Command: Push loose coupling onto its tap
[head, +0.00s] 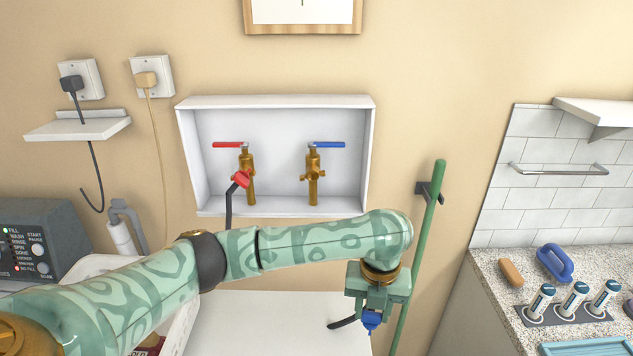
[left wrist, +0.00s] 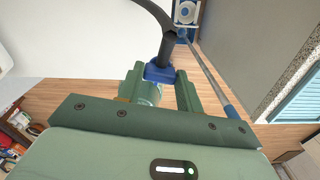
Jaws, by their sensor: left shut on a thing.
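A blue coupling (head: 371,320) on a dark hose is held in my left gripper (head: 372,306), which is shut on it, low in front of the white surface. The coupling and hose also show in the left wrist view (left wrist: 160,73). The brass tap with a blue lever (head: 313,166) is in the white wall box, up and left of the gripper, with nothing on its outlet. The brass tap with a red lever (head: 246,160) is to its left. A red coupling (head: 241,180) with a dark hose sits tilted at this tap's spout. My right gripper is out of view.
The white wall box (head: 370,150) has raised edges around the taps. A green pole (head: 425,240) stands close to the right of my left gripper. A white top (head: 270,325) lies below. A speckled counter with bottles (head: 573,300) is at the right.

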